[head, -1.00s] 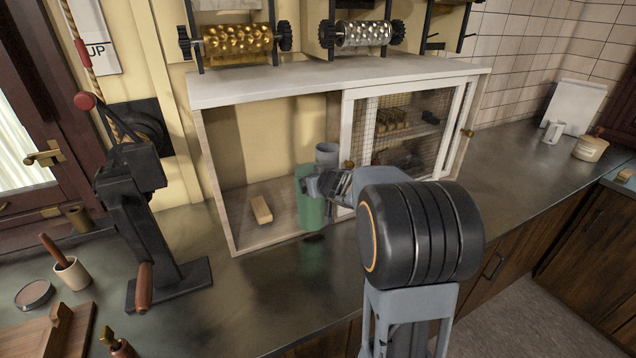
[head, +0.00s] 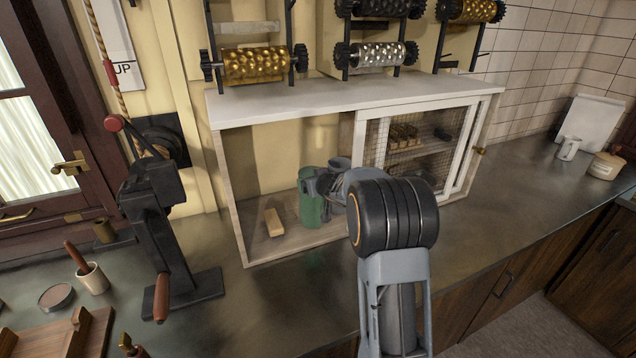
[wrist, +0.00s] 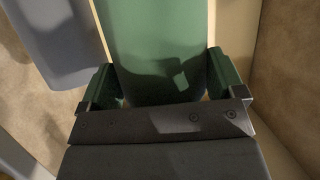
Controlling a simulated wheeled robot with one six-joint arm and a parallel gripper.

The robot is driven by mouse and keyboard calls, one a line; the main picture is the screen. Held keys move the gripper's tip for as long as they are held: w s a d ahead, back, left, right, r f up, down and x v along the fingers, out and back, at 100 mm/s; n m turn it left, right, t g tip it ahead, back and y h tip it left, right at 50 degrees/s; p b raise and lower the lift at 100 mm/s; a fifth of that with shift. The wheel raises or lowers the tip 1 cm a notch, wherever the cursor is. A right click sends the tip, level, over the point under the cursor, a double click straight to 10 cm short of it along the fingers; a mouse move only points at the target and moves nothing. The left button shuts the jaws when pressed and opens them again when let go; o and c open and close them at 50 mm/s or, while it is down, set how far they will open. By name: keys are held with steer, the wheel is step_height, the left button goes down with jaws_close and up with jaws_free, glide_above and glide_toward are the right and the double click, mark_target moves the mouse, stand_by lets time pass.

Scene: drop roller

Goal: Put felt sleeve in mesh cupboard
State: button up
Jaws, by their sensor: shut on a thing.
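The green felt sleeve (head: 309,212) is an upright cylinder in the open left bay of the mesh cupboard (head: 232,205). My gripper (head: 322,185) is shut on it, reaching in from the right front. In the wrist view, the sleeve (wrist: 160,45) stands between the two fingers (wrist: 163,82). Its base is over the cupboard floor; I cannot tell if it touches. The mesh door (head: 378,150) covers the right side. A blue-grey cylinder (head: 339,163) stands close beside the sleeve, partly hidden by my gripper; it also shows in the wrist view (wrist: 65,40).
A tan block (head: 273,222) lies on the cupboard floor left of the sleeve. A black lever press (head: 160,230) stands left. The counter to the right front is clear.

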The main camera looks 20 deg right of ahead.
steer(key=shift+w+r+p, duration=0.1)
steer(key=shift+w+p, duration=1.85)
steer(key=shift+w, duration=0.95)
steer(key=shift+f+b, duration=0.35)
steer(key=shift+f, duration=0.2)
steer(key=o, duration=1)
steer(key=shift+c, duration=0.2)
steer(key=shift+s, duration=0.1)
steer(key=v, duration=1.3)
steer(key=shift+s+b, duration=0.3)
steer(key=shift+b, duration=0.05)
steer(key=shift+r, duration=0.15)
